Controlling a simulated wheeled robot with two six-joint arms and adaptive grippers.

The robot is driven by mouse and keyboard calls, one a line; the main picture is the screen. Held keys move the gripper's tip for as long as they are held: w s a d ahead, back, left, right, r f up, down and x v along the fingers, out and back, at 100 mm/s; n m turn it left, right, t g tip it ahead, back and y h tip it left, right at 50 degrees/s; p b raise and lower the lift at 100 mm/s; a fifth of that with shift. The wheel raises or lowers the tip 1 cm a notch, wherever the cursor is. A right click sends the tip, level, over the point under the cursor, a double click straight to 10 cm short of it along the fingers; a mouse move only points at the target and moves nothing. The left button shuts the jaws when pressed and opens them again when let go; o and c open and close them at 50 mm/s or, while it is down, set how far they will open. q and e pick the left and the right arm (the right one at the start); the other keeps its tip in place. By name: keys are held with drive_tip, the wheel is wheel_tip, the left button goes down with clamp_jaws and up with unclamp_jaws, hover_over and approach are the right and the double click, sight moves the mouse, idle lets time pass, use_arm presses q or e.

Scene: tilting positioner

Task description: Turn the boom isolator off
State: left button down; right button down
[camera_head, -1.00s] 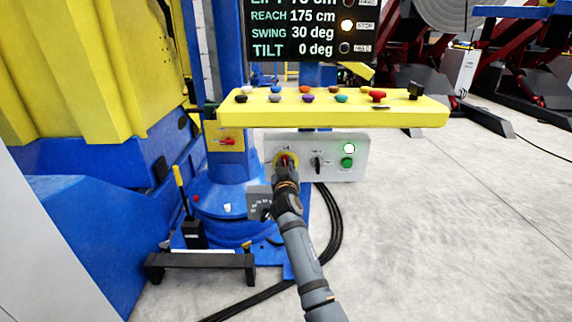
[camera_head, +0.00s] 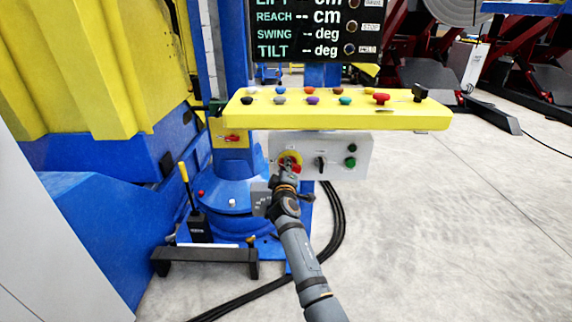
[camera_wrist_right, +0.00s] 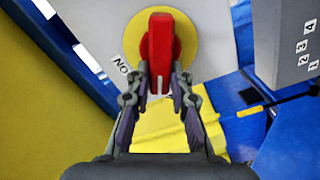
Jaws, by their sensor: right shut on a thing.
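The boom isolator is a red rotary handle on a yellow disc (camera_wrist_right: 185,35). In the head view its disc (camera_head: 283,157) sits at the left of a grey control panel (camera_head: 336,170) under the yellow console. My right gripper (camera_wrist_right: 160,88) is shut on the red isolator handle (camera_wrist_right: 160,50), with one finger on each side of it. In the head view my right gripper (camera_head: 288,167) covers part of the handle. A label reading ON shows left of the disc in the wrist view. The display (camera_head: 314,32) shows dashes for values. My left gripper is not in view.
A black selector knob (camera_head: 320,163) and a green button (camera_head: 351,162) are right of the isolator. The yellow console (camera_head: 420,115) with several coloured knobs overhangs the panel. A blue column base (camera_head: 230,190) stands left, and black cables (camera_head: 338,215) run below.

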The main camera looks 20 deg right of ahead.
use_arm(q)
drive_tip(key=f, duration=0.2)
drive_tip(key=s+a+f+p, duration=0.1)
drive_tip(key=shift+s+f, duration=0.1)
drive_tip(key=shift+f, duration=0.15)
use_arm(e)
drive_tip(key=n, duration=0.2)
drive_tip(key=f+n, duration=0.1)
drive_tip(key=n, duration=0.2)
drive_tip(key=shift+a, duration=0.1)
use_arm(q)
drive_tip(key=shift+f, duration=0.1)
use_arm(e)
drive_tip(key=shift+f+n, duration=0.1)
drive_tip(key=shift+n, duration=0.2)
drive_tip(key=c, duration=1.2)
unclamp_jaws()
wheel_tip(320, 180, up, 10)
drive_tip(key=shift+s+r, duration=0.1)
drive_tip(key=shift+s, duration=0.05)
